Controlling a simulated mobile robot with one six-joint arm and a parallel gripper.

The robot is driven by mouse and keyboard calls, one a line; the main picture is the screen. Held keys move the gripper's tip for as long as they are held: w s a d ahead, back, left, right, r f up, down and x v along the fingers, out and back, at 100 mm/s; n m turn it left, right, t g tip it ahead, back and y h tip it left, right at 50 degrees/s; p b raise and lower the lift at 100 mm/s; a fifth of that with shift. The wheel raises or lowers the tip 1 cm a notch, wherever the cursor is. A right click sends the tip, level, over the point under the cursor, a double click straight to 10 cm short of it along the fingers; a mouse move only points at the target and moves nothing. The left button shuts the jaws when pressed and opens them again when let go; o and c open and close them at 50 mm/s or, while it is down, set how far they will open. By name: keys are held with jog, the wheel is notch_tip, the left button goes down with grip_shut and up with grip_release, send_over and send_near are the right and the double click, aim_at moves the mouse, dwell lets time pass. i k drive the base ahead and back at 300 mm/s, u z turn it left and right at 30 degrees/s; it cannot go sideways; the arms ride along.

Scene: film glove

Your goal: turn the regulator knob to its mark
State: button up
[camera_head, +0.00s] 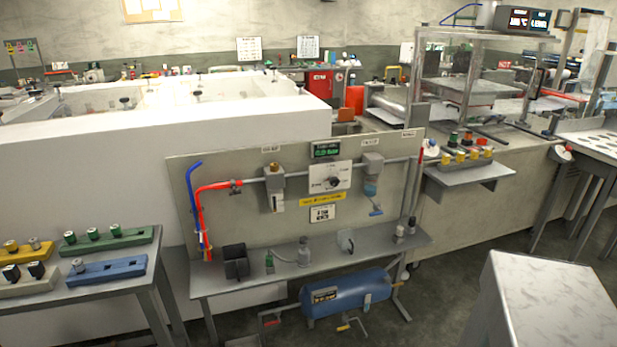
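The regulator knob (333,182) is a small dark knob on a white dial plate (322,170) with markings around it. The plate is mounted on an upright grey panel (230,225), in the middle of the view. The knob is too small for me to tell where it points or which marking is its mark. A small lit green display (326,150) sits above the plate, and a yellow label (323,199) is below it. My gripper is not in view.
A grey shelf (375,247) with small fittings juts out below the panel, above a blue tank (347,292). Pipe units flank the dial. A table (100,281) with coloured blocks stands at left, a pale block (545,300) at lower right. Floor (445,290) between looks clear.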

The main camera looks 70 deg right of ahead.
aim_at(334, 181)
jog(key=u, duration=0.55)
jog(key=k, duration=0.15)
jog(key=z, duration=3.05)
jog(key=i, duration=0.55)
jog(key=z, duration=0.1)
jog(key=k, duration=0.35)
